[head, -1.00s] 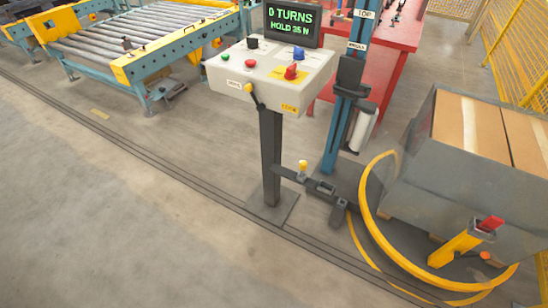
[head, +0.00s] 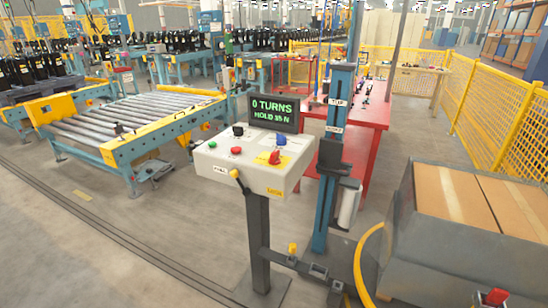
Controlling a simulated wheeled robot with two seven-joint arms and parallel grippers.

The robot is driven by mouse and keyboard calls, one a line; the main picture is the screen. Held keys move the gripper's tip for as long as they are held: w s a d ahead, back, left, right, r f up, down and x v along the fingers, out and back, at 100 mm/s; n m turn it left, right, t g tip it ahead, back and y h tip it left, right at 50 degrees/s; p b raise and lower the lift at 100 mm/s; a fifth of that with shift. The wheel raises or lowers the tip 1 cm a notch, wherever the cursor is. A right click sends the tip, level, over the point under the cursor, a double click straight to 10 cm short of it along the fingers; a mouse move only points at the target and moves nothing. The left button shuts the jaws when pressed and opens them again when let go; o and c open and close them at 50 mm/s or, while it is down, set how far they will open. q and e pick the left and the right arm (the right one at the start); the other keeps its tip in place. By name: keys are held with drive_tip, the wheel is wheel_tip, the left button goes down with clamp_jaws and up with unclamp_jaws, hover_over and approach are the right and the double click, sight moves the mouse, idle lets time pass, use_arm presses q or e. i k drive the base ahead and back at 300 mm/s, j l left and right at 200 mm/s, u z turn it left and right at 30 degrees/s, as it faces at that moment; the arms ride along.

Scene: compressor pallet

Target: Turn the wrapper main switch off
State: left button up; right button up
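The wrapper's control box (head: 240,174) stands on a dark post in the middle of the head view. A red rotary handle on a yellow plate, which looks like the main switch (head: 275,157), sits at the right of its top panel. I cannot read its position. The panel also carries a black knob (head: 238,131), a blue knob (head: 281,140), a green button (head: 212,144) and a red button (head: 236,150). A small yellow-tipped lever (head: 235,174) is on the front face. The display (head: 273,113) reads 0 TURNS, HOLD 35 N.
The blue wrapper mast (head: 331,150) stands right of the box, before a red table (head: 375,118). A carton load (head: 465,200) in grey wrap is at the right, with a yellow ring (head: 362,265) beside it. A roller conveyor (head: 130,120) is at the left. Floor at front left is clear.

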sight(274, 159)
drive_tip(key=i+j+z, duration=0.2)
drive_tip(key=j, duration=0.2)
drive_tip(key=i+j+z, duration=0.2)
drive_tip(key=j, duration=0.2)
drive_tip(key=i+j+z, duration=0.2)
drive_tip(key=j, duration=0.2)
drive_tip(key=j+z, duration=0.2)
drive_tip(key=j, duration=0.25)
drive_tip(key=i+j+z, duration=0.2)
drive_tip(key=j, duration=0.25)
drive_tip(key=k, duration=0.1)
